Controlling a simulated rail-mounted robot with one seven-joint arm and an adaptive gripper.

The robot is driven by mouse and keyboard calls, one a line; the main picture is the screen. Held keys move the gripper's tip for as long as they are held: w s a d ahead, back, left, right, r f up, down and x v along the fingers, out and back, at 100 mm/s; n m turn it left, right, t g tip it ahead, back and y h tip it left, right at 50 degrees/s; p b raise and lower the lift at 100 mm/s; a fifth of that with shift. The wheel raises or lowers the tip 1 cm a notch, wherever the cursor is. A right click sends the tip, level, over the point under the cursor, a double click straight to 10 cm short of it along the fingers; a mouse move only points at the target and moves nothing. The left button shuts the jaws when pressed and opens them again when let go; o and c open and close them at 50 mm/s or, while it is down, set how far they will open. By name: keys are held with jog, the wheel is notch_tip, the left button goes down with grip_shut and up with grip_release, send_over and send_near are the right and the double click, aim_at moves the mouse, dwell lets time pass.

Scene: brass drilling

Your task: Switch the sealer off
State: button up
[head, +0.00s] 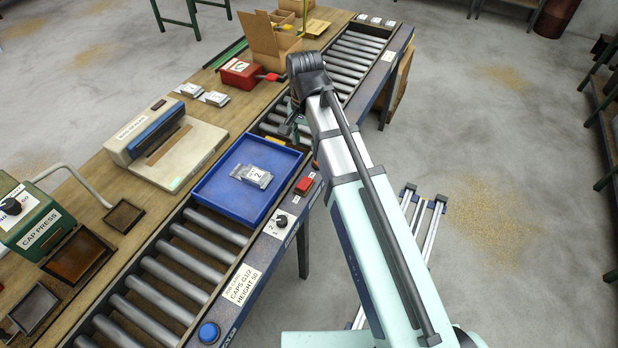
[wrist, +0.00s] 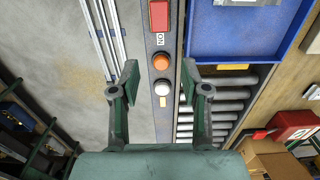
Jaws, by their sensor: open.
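The sealer (head: 160,140) is a beige machine with a blue-grey bar and a dark red switch (head: 158,104) on its top, standing on the wooden bench in the head view. I cannot tell the switch's position. In the head view my gripper is partly hidden by my arm, across the conveyor from the sealer. The sealer is not visible in the wrist view.
A blue tray (head: 208,192) with silver packets sits on the rollers between the sealer and the rail. A red switch (head: 304,186) and a dark knob (head: 281,221) are on the rail. A red box (head: 240,73) and cardboard box (head: 270,38) stand farther back; the green cap press (head: 38,220) is left.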

aim_at(306, 181)
notch_tip(306, 181, down, 17)
jog(key=p, duration=0.3)
jog(key=shift+r+p, duration=0.1)
jog(key=shift+p, duration=0.2)
dwell(0.3)
